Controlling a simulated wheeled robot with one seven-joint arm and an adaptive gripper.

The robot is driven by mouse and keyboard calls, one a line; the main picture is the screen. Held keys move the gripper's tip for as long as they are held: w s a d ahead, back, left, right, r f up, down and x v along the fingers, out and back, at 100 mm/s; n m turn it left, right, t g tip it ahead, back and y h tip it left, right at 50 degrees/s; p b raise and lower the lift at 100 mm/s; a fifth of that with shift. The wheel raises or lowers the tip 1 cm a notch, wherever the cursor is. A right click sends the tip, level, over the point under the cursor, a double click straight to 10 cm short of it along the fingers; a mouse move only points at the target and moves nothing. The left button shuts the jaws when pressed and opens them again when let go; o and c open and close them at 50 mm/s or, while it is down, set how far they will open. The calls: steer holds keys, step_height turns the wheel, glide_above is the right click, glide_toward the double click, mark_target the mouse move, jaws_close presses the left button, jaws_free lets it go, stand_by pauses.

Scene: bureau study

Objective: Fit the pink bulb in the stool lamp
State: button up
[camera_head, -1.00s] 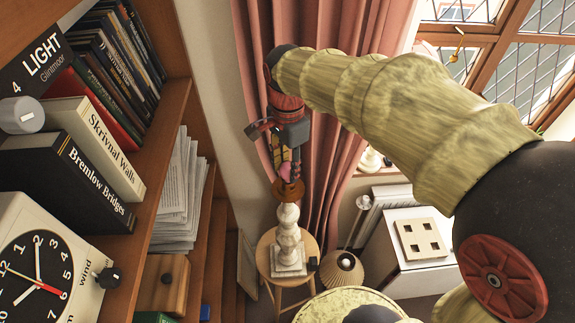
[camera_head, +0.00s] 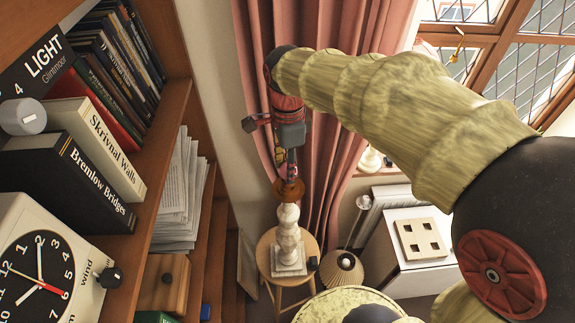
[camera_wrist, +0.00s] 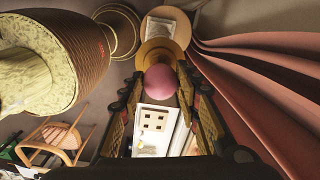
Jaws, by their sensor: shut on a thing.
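The stool lamp (camera_head: 288,240) has a pale turned stem, a square foot and a brown cup-shaped top (camera_head: 290,191). It stands upright on a round wooden stool (camera_head: 268,262). My gripper (camera_head: 287,170) points down just above the top. In the wrist view my gripper (camera_wrist: 160,100) is shut on the pink bulb (camera_wrist: 161,81), with a finger on either side. The bulb overlaps the brown top (camera_wrist: 160,52) there. Whether it touches or sits in the socket is hidden.
A bookshelf (camera_head: 150,225) fills the left side. A pink curtain (camera_head: 325,200) hangs close behind the gripper. A white cabinet (camera_head: 415,270) with a holed wooden board (camera_head: 422,239) stands to the right. A small shaded lamp (camera_head: 342,270) stands beside the stool.

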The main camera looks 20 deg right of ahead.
steer(key=shift+m, duration=0.5)
steer(key=o, duration=1)
steer(key=shift+r+p, duration=2.45)
steer(key=shift+r, duration=1.1)
